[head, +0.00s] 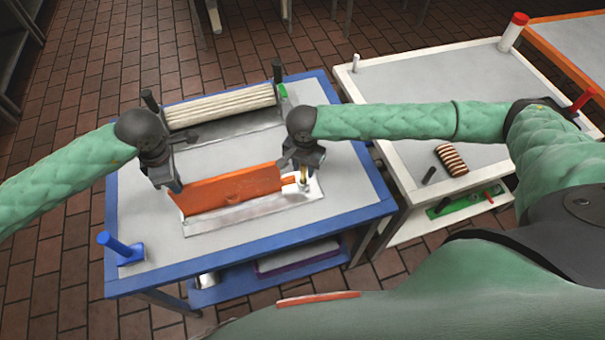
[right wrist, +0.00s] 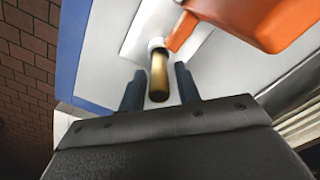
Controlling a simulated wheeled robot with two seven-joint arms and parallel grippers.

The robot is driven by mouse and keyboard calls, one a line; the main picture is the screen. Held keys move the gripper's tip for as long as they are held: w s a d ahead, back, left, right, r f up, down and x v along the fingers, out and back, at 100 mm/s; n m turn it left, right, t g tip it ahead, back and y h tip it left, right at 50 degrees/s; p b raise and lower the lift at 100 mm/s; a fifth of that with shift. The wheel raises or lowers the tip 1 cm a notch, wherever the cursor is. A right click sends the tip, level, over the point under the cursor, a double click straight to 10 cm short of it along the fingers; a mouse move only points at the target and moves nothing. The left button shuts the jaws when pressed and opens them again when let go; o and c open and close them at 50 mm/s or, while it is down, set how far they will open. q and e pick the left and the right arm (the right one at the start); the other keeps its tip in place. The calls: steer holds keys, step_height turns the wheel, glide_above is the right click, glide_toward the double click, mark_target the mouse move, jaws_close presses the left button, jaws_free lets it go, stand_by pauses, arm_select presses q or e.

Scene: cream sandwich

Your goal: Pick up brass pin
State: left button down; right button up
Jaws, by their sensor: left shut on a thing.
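The brass pin (head: 303,175) stands upright at the right end of the orange trough-like piece (head: 235,189). In the right wrist view the brass pin (right wrist: 158,77) rises from a white collar (right wrist: 156,43) beside the orange piece (right wrist: 250,18). My right gripper (head: 302,166) is over the pin. In the right wrist view its two fingers (right wrist: 159,88) are open, one on each side of the pin, with a small gap showing at the right finger. My left gripper (head: 176,186) is shut on the left end of the orange piece; its fingertips are partly hidden.
A pale metal tray (head: 215,222) lies under the orange piece on the blue-edged table (head: 150,283). A ribbed cream roll (head: 220,105) lies at the back. A white-edged table (head: 404,180) with a striped brown item (head: 451,160) adjoins at right.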

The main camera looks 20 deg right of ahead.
jaws_close()
step_height(320, 180, up, 10)
stand_by(0.6)
arm_select(q)
steer(key=c, duration=0.9)
jaws_free()
steer(key=shift+c, duration=0.2)
